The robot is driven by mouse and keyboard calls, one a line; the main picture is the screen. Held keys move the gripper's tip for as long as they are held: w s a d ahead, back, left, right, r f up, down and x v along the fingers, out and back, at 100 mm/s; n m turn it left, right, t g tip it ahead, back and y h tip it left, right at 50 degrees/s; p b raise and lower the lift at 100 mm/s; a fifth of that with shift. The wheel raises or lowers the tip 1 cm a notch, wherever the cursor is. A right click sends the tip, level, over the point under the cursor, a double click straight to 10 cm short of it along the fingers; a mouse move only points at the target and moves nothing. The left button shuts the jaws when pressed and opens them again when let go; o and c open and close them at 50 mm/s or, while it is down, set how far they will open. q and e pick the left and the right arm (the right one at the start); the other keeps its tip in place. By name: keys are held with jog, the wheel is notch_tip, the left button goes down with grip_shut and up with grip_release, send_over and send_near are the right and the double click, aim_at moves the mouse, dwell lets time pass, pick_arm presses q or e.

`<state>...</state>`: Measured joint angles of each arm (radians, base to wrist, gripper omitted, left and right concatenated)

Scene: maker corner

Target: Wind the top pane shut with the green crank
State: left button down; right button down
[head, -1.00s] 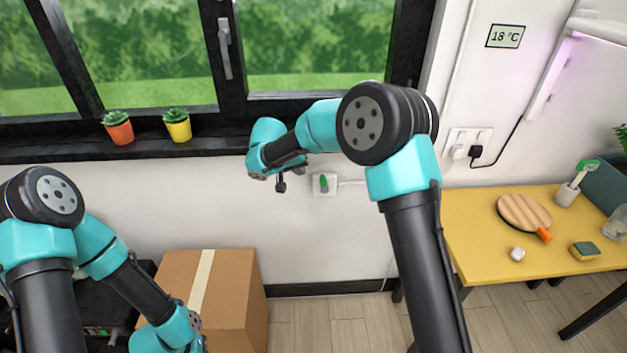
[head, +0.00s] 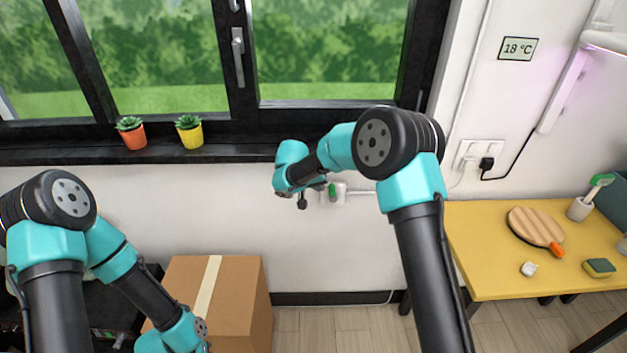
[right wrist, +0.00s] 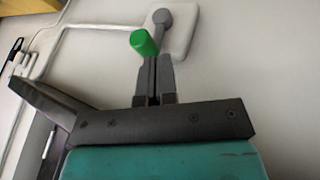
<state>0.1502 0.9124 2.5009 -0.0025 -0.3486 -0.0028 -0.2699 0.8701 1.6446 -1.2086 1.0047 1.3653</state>
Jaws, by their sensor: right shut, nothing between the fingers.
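The green crank (head: 333,191) sits on a small white plate on the wall below the window sill. In the right wrist view, its green knob (right wrist: 144,42) stands just beyond and left of my fingertips, with a grey hub on the plate behind. My right gripper (head: 322,186) is beside the crank on its left; its fingers (right wrist: 156,68) are shut and empty. I cannot tell whether they touch the knob. My left arm reaches down at the lower left, its gripper out of frame. The window (head: 330,102) is cut off at the top, so the top pane is not visible.
Two potted plants, orange (head: 134,139) and yellow (head: 190,135), stand on the dark sill. A cardboard box (head: 242,300) is on the floor below.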

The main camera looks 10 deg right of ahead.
jog(key=shift+x, duration=1.4)
jog(key=shift+s+d, duration=0.1)
jog(key=shift+d, duration=0.7)
jog(key=v, duration=1.7)
jog(key=shift+a, duration=0.2)
jog(key=shift+r, duration=0.15)
